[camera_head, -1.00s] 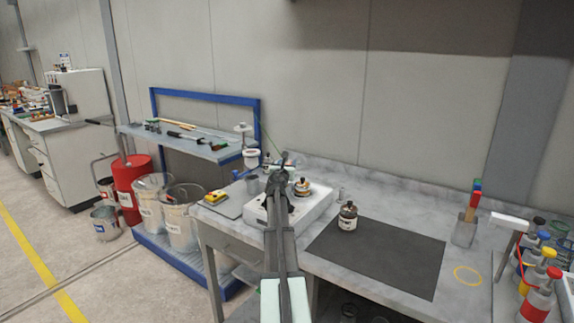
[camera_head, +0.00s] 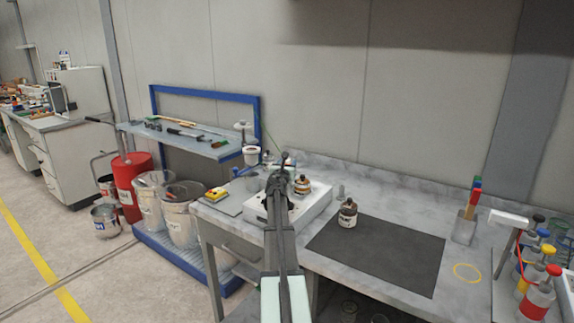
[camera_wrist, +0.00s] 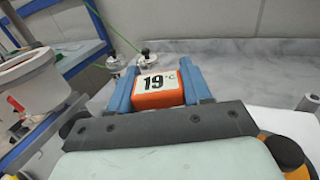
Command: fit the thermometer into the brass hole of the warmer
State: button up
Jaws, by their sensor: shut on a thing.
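An orange thermometer (camera_wrist: 158,93) with a white display reading 19 °C sits between the two blue fingers of my gripper (camera_wrist: 160,85) in the wrist view. The gripper is shut on it. Its lower end and any probe are hidden. The white warmer (camera_head: 318,207) stands on the bench in the head view, with my arm across its left part. A brown jar with a pale label (camera_head: 302,186) stands on its right part. The brass hole cannot be made out. My gripper is mostly hidden behind the arm, over or just behind the warmer; its height is unclear.
Another labelled brown jar (camera_head: 347,214) stands at the dark mat's (camera_head: 385,250) back left edge. A yellow device (camera_head: 216,194) lies left of the warmer. A white cup-like vessel (camera_wrist: 30,85) is close left in the wrist view. Most of the mat is clear.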

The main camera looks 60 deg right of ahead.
jog(key=shift+f, duration=0.25)
jog(key=o, duration=1.1)
jog(key=v, duration=1.3)
jog(key=shift+s+a, duration=0.25)
jog(key=shift+a, duration=0.15)
